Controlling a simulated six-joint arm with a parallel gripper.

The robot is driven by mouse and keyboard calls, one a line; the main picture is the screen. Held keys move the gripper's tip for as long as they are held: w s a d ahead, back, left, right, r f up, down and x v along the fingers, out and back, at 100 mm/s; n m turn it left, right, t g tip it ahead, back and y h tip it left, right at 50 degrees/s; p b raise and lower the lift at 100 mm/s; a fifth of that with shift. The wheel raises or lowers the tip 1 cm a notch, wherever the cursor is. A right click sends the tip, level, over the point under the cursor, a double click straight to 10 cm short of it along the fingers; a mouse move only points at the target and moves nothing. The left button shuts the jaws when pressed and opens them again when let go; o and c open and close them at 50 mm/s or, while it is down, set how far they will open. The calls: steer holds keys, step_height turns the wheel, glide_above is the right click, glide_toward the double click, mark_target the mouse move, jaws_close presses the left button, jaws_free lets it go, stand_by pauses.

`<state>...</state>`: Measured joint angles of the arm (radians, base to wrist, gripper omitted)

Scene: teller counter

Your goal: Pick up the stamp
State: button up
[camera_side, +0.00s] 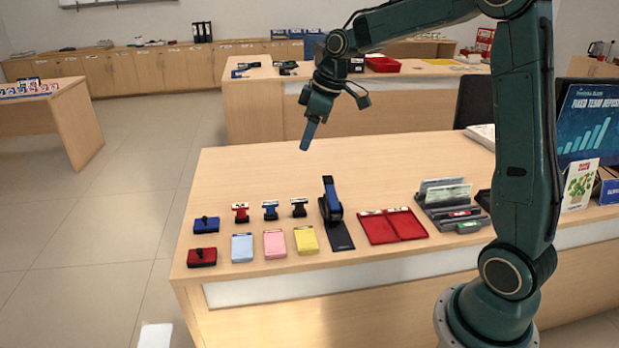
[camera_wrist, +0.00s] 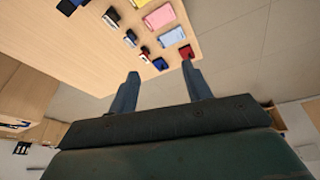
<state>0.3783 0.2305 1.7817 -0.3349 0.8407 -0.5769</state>
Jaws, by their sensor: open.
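Three small stamps stand in a row on the wooden counter (camera_side: 400,155): one red (camera_side: 240,212), one blue (camera_side: 270,210) and one black (camera_side: 298,207). A larger stamp with a blue handle (camera_side: 331,198) stands to their right on a dark base. The pictures do not single out which stamp is meant. My gripper (camera_side: 305,147) is high above the counter's back left part, pointing down, away from all of them. In the wrist view my gripper (camera_wrist: 162,82) shows its two fingers apart with nothing between them. The small stamps lie beyond the fingertips there, the black one (camera_wrist: 112,17) among them.
A blue ink pad (camera_side: 206,225) and a red ink pad (camera_side: 201,257) lie left of the stamps. Light blue (camera_side: 242,247), pink (camera_side: 275,244) and yellow (camera_side: 306,239) pads lie in front. A red folder (camera_side: 392,227) and grey tray (camera_side: 450,212) are right.

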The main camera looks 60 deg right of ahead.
steer(key=w+d+f+n, duration=0.2)
steer(key=w+d+f, duration=0.4)
steer(key=d+f, duration=0.2)
steer(key=n+y, duration=0.1)
steer(key=y, duration=0.1)
glide_toward(302, 199)
steer(key=shift+s+d+r, duration=0.1)
steer(key=shift+s+r, duration=0.05)
steer(key=shift+r, duration=0.35)
steer(key=shift+f, duration=0.1)
steer(key=shift+x, duration=4.2)
steer(key=shift+f, duration=0.1)
steer(key=shift+x, duration=2.5)
steer(key=shift+s, duration=0.1)
